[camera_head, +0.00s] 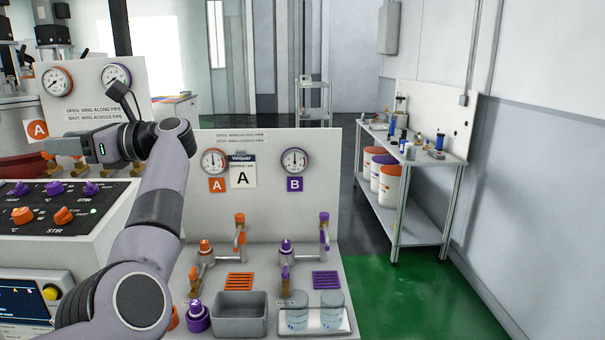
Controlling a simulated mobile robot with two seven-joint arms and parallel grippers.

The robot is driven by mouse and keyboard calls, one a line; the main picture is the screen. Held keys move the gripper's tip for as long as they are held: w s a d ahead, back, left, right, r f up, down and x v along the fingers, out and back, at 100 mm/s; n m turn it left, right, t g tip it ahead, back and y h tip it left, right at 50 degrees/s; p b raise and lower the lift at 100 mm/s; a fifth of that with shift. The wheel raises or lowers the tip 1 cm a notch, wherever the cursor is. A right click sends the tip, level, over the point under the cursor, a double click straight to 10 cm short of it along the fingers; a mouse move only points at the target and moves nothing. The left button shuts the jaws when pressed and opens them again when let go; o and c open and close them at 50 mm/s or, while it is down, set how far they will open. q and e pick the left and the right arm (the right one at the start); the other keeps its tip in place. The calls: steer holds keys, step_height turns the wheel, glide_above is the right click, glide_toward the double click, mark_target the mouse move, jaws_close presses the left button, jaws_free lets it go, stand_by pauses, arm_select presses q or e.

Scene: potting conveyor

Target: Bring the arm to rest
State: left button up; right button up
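My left arm rises from the bottom left, and its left gripper (68,146) points to the left in front of the panel with gauges. I see the gripper from the side, so I cannot tell whether its fingers are open or shut. Nothing clearly shows held in it. My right gripper is out of view.
A white panel (310,215) carries two gauges marked A and B. Before it are orange and purple valves, a grey bin (240,318) and two clear beakers (332,309). A control box (100,232) with knobs stands below the gripper. A shelf table (425,152) stands right; green floor is clear.

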arm_select(q)
step_height(320, 180, down, 13)
steer(key=w+m+t+y+b, duration=0.15)
steer(key=m+t+y, duration=0.35)
steer(key=m+t, duration=1)
steer(key=s+d+f+m+t+h, duration=0.2)
steer(key=d+f+m+t+h, duration=0.25)
steer(key=f+m+h, duration=0.75)
steer(key=s+d+f+m+t+h, duration=0.2)
steer(key=d+f+m+t+h, duration=0.35)
steer(key=m, duration=1.05)
steer(key=s+d+f+m+g+h+b, duration=0.1)
steer(key=s+d+f+m+g+h, duration=0.3)
steer(key=s+f, duration=0.8)
steer(key=s+d+f+m+g+h, duration=0.3)
steer(key=s+d+f+m+g, duration=0.5)
steer(key=s+f, duration=0.5)
steer(key=d+m, duration=0.2)
steer(key=shift+s+f+m+g+h+b, duration=0.15)
steer(key=shift+s+m+g+h+b, duration=0.15)
steer(key=shift+s+g+h+b, duration=0.1)
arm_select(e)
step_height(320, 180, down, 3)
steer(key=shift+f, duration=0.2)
